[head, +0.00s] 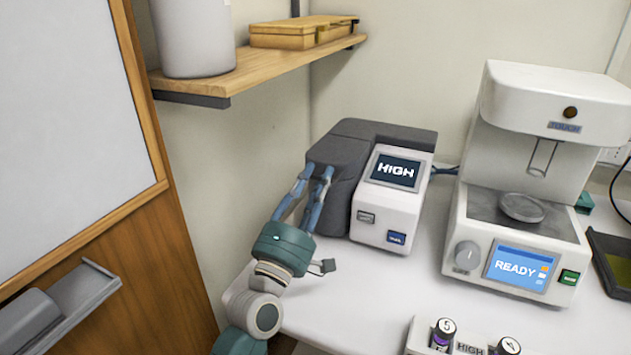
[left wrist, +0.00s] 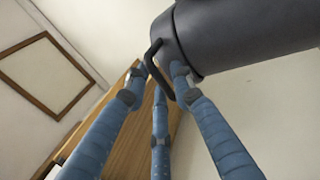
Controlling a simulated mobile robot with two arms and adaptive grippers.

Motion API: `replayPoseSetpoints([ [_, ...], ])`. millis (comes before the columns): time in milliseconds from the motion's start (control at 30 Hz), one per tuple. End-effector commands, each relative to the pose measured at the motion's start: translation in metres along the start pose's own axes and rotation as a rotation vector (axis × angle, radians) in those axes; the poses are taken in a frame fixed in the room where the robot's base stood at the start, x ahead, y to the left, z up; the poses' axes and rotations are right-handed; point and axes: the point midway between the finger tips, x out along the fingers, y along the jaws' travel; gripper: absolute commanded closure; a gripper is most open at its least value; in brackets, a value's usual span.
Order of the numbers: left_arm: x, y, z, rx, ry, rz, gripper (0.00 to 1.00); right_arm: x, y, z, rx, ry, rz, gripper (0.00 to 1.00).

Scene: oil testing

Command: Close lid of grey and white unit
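The grey and white unit (head: 380,215) stands on the white table, with a dark grey lid (head: 372,131) and a white front showing "HIGH". The lid lies low over the body; whether it is fully closed I cannot tell. My left gripper (head: 318,172) is at the unit's left side, blue fingers pointing up at the grey part. In the left wrist view, the fingertips (left wrist: 162,72) are around a dark loop handle (left wrist: 154,58) on a rounded dark grey part (left wrist: 245,35). Whether they grip the handle I cannot tell. My right gripper is not in view.
A white tester (head: 460,225) reading "READY" stands to the right. A rack (head: 415,335) with vials is at the front edge. A wooden shelf (head: 265,68) with a yellow case (head: 295,33) and white container (head: 193,38) hangs above. A framed board (head: 70,110) is left.

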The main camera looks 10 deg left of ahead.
Motion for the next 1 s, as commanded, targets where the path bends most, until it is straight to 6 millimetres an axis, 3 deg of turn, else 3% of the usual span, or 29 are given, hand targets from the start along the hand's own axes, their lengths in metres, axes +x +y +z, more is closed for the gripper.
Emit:
replayPoseSetpoints([
  [367,-0.005,-0.001,0.000,-0.001,0.000,-0.001,0.77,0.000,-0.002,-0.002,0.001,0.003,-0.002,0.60],
  [467,-0.017,-0.002,0.000,-0.001,-0.001,-0.003,0.77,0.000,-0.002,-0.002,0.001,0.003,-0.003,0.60],
  [800,-0.088,-0.002,0.001,0.001,-0.002,-0.005,0.77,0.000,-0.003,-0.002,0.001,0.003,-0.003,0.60],
  [1000,-0.114,-0.001,0.001,0.000,-0.002,-0.003,0.77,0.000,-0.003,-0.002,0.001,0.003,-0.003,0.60],
])
